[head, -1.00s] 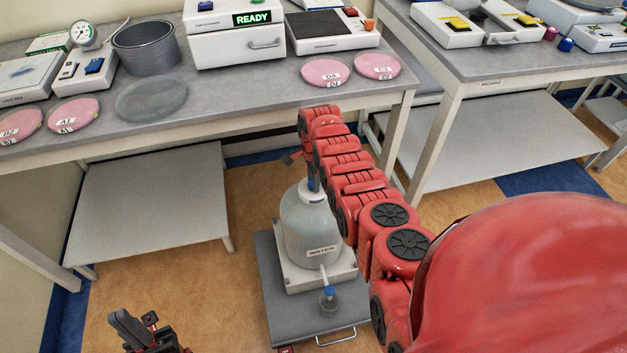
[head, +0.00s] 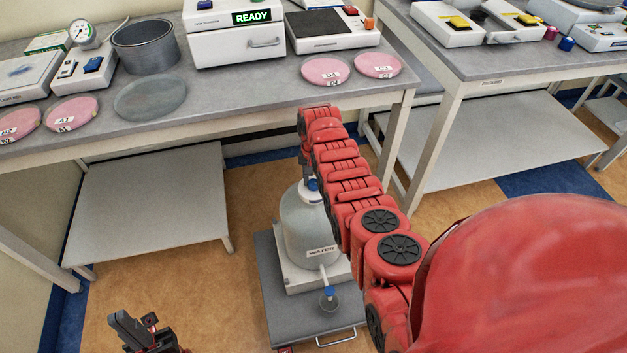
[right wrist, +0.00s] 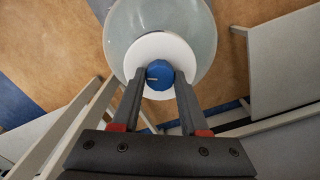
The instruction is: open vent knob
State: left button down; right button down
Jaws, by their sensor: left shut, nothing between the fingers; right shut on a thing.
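The vent knob (right wrist: 159,75) is a round blue knob on the white cap (right wrist: 178,48) of the water bottle, seen from above in the right wrist view. In the head view the bottle (head: 308,232), labelled WATER, stands upright on a small grey cart, and the knob (head: 313,185) shows partly at its top. My right gripper (right wrist: 160,80) points down from above, shut on the vent knob, one finger at each side. In the head view my right arm hides part of the bottle and knob. My left gripper (head: 130,325) is low at the left, shut and empty, away from the bottle.
A bench (head: 240,98) with pink dishes, a grey pot and instruments stands behind. A low shelf (head: 150,205) is at left. Floor is clear left of the cart.

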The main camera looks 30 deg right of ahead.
jog(key=n, duration=0.5)
jog(key=shift+n, duration=0.4)
dwell(0.4)
jog(key=shift+c, duration=2.1)
grip_release()
